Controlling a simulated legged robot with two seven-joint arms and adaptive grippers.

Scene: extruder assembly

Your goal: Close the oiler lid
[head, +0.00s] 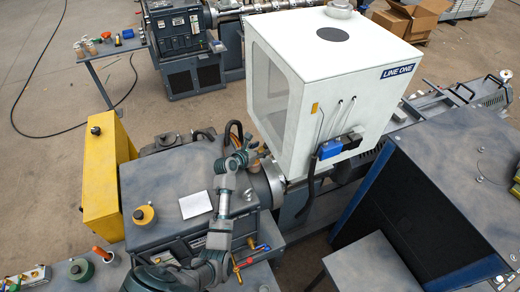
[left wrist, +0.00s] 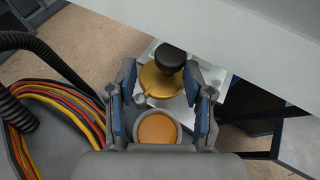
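The oiler shows in the left wrist view as a round cup (left wrist: 157,129) with an orange inside, open at the top. Its brass-coloured lid (left wrist: 160,82) with a black knob (left wrist: 170,57) stands beyond the cup, off its mouth. My left gripper (left wrist: 165,95) is open, one finger on each side of the lid and cup. I cannot tell whether a finger touches the lid. In the head view my left gripper (head: 243,152) is at the machine's neck beside the white cabinet and largely hides the oiler. My right gripper is not in view.
The white cabinet (head: 322,95) stands close to the right of my left gripper. Black hoses and coloured cables (left wrist: 52,118) run left of the oiler. The grey machine housing (head: 165,190) is in front, with a yellow box (head: 105,175) on its left.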

